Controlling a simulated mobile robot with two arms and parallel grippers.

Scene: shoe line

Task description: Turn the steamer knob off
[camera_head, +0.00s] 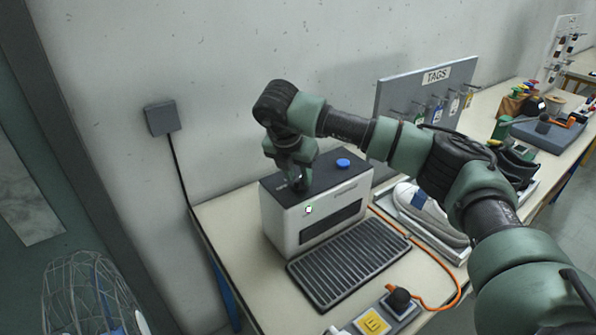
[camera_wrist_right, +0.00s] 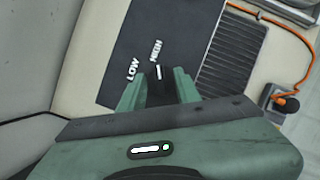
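The steamer (camera_head: 284,233) is a white box with a dark top, standing on the table against the wall. Its top bears a blue button (camera_head: 343,163). The dark steamer knob (camera_wrist_right: 159,84) shows in the right wrist view, with a white mark pointing toward the HIGH label (camera_wrist_right: 156,51); the LOW label (camera_wrist_right: 132,69) is left of it. My right gripper (camera_head: 303,185) points down at the steamer top. In the wrist view the gripper (camera_wrist_right: 159,88) has a finger on each side of the knob, apparently touching it. My left gripper is not in view.
A black ribbed grate (camera_head: 348,262) lies before the steamer. A shoe (camera_head: 425,212) sits on a tray to the right. An orange cable (camera_head: 440,262) crosses the table near a yellow-marked box (camera_head: 372,321). A TAGS board (camera_head: 425,92) stands behind. A wire basket (camera_head: 85,290) is at lower left.

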